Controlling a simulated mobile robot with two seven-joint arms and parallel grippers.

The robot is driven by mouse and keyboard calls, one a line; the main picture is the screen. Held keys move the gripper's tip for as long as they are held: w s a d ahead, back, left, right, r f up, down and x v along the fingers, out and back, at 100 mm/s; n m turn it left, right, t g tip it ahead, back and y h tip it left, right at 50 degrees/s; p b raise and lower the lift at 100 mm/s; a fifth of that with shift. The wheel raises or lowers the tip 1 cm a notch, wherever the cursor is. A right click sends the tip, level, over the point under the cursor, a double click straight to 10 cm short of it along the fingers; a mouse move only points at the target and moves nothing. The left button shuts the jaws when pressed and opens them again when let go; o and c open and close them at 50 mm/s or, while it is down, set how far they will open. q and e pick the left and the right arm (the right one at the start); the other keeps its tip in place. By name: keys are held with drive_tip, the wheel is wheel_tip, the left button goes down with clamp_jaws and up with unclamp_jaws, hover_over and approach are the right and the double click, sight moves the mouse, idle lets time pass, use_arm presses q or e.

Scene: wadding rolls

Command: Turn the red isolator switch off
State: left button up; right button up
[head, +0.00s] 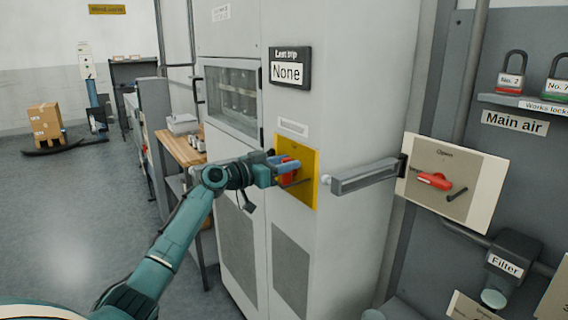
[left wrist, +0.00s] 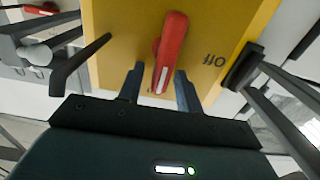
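The red isolator switch (head: 287,171) is on a yellow plate (head: 309,163) on the front of the grey cabinet. In the left wrist view its red handle (left wrist: 171,45) runs nearly up and down the picture. The word "Off" (left wrist: 214,60) is printed on the plate to the right of the handle. My left gripper (head: 284,164) is at the switch. In the left wrist view its two fingers (left wrist: 159,75) are apart, one on each side of the handle's lower end, with gaps showing. Contact is not visible. My right gripper is not in view.
A dark rod (left wrist: 82,62) sticks out beside the handle. A grey bar (head: 365,177) juts out right of the plate. Another red lever (head: 435,181) is on the cream panel (head: 487,180) further right. A wooden-topped bench (head: 180,148) stands left of the cabinet; open floor lies beyond.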

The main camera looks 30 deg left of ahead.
use_arm(q)
clamp_jaws()
drive_tip(key=shift+n, duration=0.3)
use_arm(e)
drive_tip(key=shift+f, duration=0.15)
use_arm(q)
drive_tip(key=n, duration=0.1)
drive_tip(key=n+b, duration=0.1)
drive_tip(key=shift+w+a+f+n, duration=0.15)
drive_tip(key=shift+a+n, duration=0.15)
drive_tip(key=shift+a, duration=0.05)
drive_tip(key=n, duration=0.5)
drive_tip(key=a+f+n+p, duration=0.1)
drive_tip(key=n, duration=0.3)
drive_tip(key=a+f+n+p, duration=0.1)
drive_tip(key=n, duration=0.4)
drive_tip(key=shift+w+f+n, duration=0.25)
drive_tip(key=shift+w+n, duration=0.05)
drive_tip(key=shift+w, duration=0.05)
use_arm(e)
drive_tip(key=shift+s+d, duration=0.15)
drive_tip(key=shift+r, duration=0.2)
use_arm(q)
drive_tip(key=shift+o, duration=0.6)
unclamp_jaws()
